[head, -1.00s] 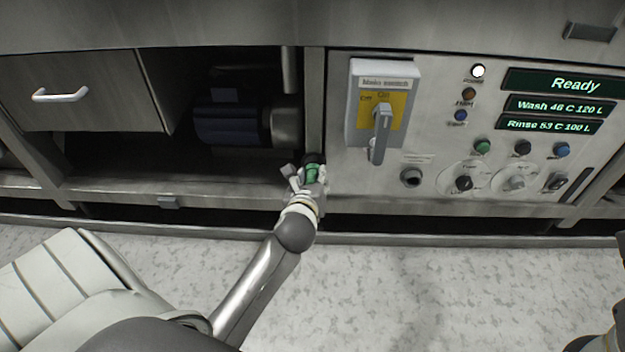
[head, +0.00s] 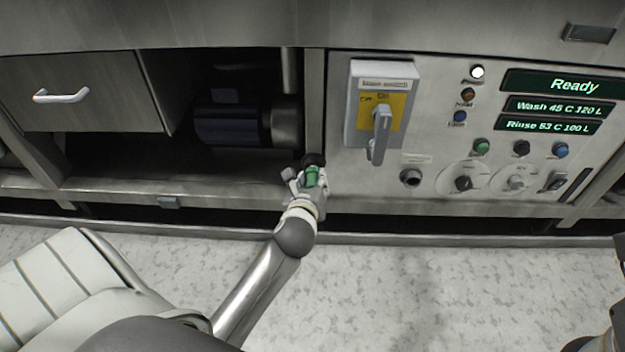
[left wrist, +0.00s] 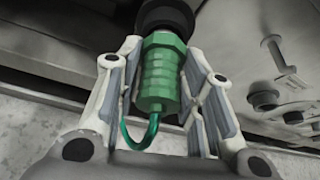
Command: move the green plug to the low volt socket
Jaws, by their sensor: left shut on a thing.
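The green plug (head: 313,178) is between the fingers of my left gripper (head: 307,180), which is shut on it. The left wrist view shows the ribbed plug (left wrist: 160,75) gripped from both sides, with a short green cable loop (left wrist: 140,135). A round black socket (head: 313,159) on the frame post is directly beyond the plug's front end; it also shows in the left wrist view (left wrist: 166,17). I cannot tell whether the plug's tip is still inside it. Another round socket (head: 410,177) sits on the control panel to the right; the label above it is unreadable.
The grey main switch (head: 379,115) protrudes from the panel (head: 440,120) above the right-hand socket. Dials, buttons and green displays (head: 555,82) are farther right. An open bay with a dark motor (head: 230,120) is left of the post.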

